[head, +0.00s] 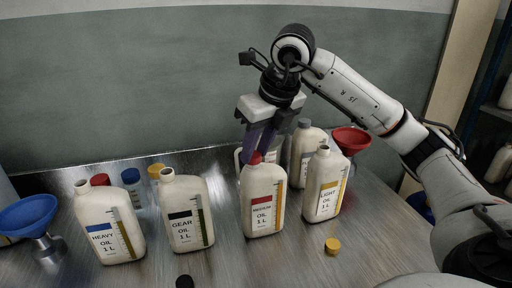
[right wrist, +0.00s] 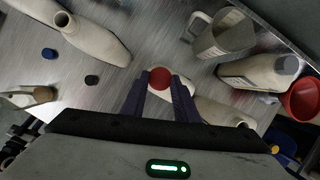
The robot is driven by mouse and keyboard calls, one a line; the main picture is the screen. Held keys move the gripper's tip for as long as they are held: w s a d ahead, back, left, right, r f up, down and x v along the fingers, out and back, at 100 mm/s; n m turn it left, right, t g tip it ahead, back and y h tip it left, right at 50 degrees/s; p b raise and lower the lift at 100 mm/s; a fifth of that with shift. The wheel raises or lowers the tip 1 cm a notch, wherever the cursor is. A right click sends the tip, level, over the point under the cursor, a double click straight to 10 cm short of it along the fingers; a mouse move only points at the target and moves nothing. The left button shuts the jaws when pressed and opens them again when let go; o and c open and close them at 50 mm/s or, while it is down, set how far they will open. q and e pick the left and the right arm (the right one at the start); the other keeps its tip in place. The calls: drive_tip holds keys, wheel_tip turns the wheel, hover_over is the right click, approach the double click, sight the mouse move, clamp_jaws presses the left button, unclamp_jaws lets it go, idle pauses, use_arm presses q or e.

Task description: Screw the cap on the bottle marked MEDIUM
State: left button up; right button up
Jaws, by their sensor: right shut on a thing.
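The bottle marked MEDIUM (head: 262,208) stands upright on the metal table, cream with a red band on its label. A red cap (head: 254,158) sits at its mouth; whether it is seated cannot be told. My right gripper (head: 257,148) comes down from above and behind, its purple fingers shut on the red cap. The right wrist view shows the red cap (right wrist: 159,78) between the two fingertips (right wrist: 159,82). My left gripper is in neither view.
The LIGHT bottle (head: 325,190) stands close on the right, the GEAR (head: 185,215) and HEAVY (head: 108,225) bottles on the left. A red funnel (head: 350,138) and a blue funnel (head: 28,214) stand at the sides.

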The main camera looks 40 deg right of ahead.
drive_tip(key=shift+f, duration=0.25)
idle(0.3)
drive_tip(key=o, duration=1.1)
drive_tip(key=shift+r, duration=0.15)
drive_tip(key=p+v, duration=0.2)
drive_tip(key=v, duration=0.8)
drive_tip(key=shift+s, duration=0.15)
